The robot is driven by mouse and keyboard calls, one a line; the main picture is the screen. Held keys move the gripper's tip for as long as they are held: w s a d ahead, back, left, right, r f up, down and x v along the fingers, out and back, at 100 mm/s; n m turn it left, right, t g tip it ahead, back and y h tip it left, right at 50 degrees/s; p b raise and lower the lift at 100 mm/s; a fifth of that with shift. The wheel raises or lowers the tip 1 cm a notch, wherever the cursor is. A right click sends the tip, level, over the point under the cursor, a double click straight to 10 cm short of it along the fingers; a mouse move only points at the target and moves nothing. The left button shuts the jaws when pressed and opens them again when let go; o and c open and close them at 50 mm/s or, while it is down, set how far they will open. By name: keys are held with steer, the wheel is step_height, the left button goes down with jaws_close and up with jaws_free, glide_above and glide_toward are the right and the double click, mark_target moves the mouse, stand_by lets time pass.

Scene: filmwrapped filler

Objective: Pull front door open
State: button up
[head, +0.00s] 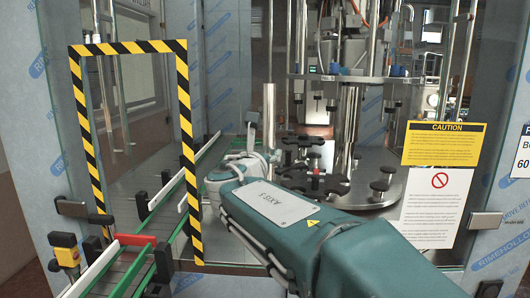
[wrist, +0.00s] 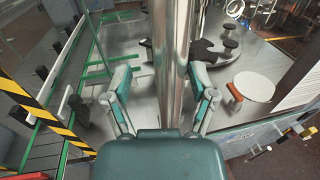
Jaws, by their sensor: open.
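The front door (head: 225,105) is a clear pane in the filler's front, and it looks closed. An upright polished steel bar (head: 268,118), apparently its handle, stands in front of the pane. The bar also runs down the middle of the wrist view (wrist: 172,55). My gripper (wrist: 160,78) is open, with one finger on each side of the bar in that view. I cannot tell whether either finger touches it. In the head view my teal arm comes in from the lower right, and the fingers are hard to make out there.
A yellow-and-black striped frame (head: 187,130) surrounds an opening at left, where a green-edged conveyor (head: 135,262) passes. A yellow caution sign (head: 443,144) and a white notice (head: 436,205) are at right. Metal brackets (head: 486,222) stick out at the front. A round turntable (head: 370,198) lies behind the pane.

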steer(key=shift+w+d+r, duration=0.1)
steer(key=shift+w+d, duration=0.45)
steer(key=shift+d, duration=0.2)
steer(key=shift+a, duration=0.25)
jaws_close()
steer(key=shift+s, duration=0.2)
